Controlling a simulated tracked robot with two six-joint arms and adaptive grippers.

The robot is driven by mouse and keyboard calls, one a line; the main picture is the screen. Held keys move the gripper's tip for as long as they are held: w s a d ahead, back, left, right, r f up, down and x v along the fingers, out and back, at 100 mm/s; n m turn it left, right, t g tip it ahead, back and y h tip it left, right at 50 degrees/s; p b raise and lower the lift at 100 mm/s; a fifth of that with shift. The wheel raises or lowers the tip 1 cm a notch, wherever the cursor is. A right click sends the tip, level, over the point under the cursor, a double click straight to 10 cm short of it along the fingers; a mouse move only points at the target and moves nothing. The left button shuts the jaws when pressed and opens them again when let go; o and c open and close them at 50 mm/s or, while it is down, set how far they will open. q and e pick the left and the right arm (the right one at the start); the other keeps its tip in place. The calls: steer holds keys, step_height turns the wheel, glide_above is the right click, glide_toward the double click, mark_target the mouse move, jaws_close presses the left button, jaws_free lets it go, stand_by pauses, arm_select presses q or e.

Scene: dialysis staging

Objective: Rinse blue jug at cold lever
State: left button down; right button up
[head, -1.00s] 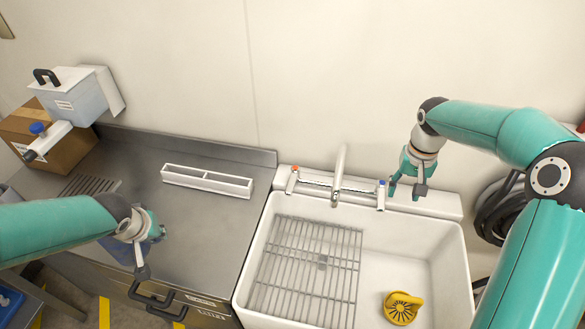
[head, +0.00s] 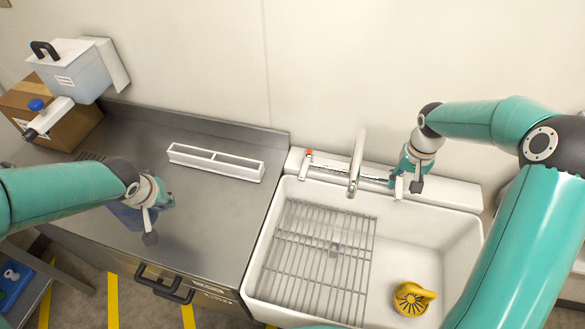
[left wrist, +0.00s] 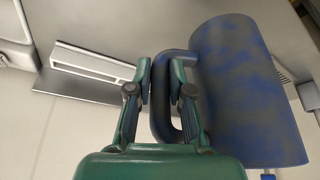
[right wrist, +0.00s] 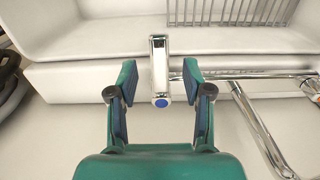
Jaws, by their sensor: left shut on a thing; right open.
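The blue jug (left wrist: 245,90) hangs in my left gripper (left wrist: 160,70), whose fingers are shut on its handle in the left wrist view. In the head view the left gripper (head: 152,212) is over the steel counter and hides most of the jug (head: 124,216). The cold lever (right wrist: 159,70), chrome with a blue dot, lies between the fingers of my open right gripper (right wrist: 159,85), with gaps on both sides. In the head view the right gripper (head: 408,182) is at this lever, right of the spout (head: 357,165).
The white sink (head: 455,262) holds a wire grid (head: 300,250) and a yellow slotted piece (head: 412,299). The red-marked lever (head: 306,163) is left of the spout. A white divided tray (head: 215,162), a cardboard box (head: 70,128) and a grey-white container (head: 75,75) are on the left.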

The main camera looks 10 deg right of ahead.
mark_target(399, 193)
steer(key=shift+f+b, duration=0.7)
steer(key=shift+f, duration=0.95)
jaws_close()
